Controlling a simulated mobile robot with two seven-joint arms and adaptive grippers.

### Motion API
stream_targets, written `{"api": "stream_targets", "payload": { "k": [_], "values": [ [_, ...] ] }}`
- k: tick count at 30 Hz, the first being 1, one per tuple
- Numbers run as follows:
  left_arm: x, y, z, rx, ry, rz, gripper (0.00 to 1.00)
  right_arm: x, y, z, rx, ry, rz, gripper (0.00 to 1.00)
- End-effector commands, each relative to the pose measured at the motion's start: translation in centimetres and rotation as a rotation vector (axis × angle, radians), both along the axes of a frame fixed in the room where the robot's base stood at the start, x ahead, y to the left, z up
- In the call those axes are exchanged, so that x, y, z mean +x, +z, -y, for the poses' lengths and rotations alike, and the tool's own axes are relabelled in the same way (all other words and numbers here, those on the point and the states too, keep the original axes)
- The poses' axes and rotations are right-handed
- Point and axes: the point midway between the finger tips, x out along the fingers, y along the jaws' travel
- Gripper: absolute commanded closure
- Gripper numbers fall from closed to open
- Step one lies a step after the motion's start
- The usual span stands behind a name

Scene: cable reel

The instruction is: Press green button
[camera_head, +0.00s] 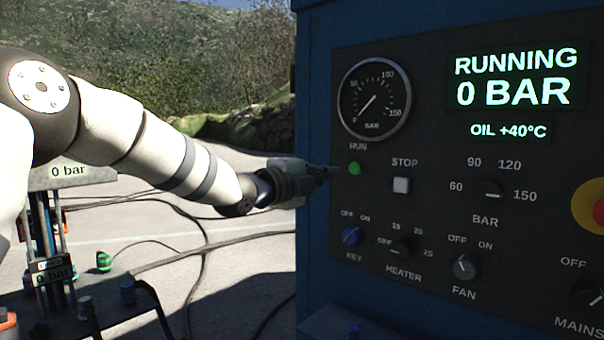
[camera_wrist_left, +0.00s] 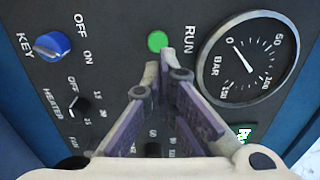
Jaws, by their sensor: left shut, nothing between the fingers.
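The green RUN button (camera_head: 355,168) is on the dark control panel, below the gauge and left of the STOP button. It also shows in the left wrist view (camera_wrist_left: 157,41), just beyond my fingertips. My left gripper (camera_head: 336,170) is shut and empty, with its tips close to the green button. In the left wrist view the fingertips (camera_wrist_left: 160,65) meet just below the button; I cannot tell whether they touch it. The display (camera_head: 515,78) reads RUNNING, 0 BAR and OIL +40°C. My right gripper is not in view.
The pressure gauge (camera_head: 374,98) is above the button, and the pale STOP button (camera_head: 401,185) is to its right. A blue KEY knob (camera_head: 351,236), HEATER knob (camera_head: 399,250) and FAN knob (camera_head: 465,267) sit lower. A red and yellow button (camera_head: 590,207) is at the right edge. Cables lie on the ground.

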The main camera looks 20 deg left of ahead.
Motion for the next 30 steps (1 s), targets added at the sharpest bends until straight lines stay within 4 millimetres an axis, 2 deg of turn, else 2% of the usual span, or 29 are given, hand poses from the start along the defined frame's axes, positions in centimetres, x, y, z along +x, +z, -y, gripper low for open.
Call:
{"api": "stream_targets", "payload": {
  "k": [3,9,24,26,27,29,30],
  "values": [
    [-2.2,-0.2,-0.9,0.001,0.001,-0.005,1.00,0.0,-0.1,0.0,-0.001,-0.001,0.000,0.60],
    [-4.2,-0.4,-1.6,0.000,0.000,-0.005,1.00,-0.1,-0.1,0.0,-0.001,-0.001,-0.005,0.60],
    [-4.4,-0.6,-1.7,-0.002,0.001,-0.009,1.00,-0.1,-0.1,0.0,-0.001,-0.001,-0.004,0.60],
    [-4.4,-2.0,-1.5,-0.023,0.002,-0.044,1.00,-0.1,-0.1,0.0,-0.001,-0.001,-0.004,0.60],
    [-4.4,-3.9,-1.3,-0.056,0.006,-0.092,1.00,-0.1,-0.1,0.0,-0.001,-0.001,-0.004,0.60],
    [-4.8,-8.4,-0.9,-0.131,0.020,-0.205,1.00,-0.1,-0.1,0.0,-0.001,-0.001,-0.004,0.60],
    [-5.4,-12.2,-0.5,-0.196,0.039,-0.301,1.00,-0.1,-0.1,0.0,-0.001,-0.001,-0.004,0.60]
  ]
}}
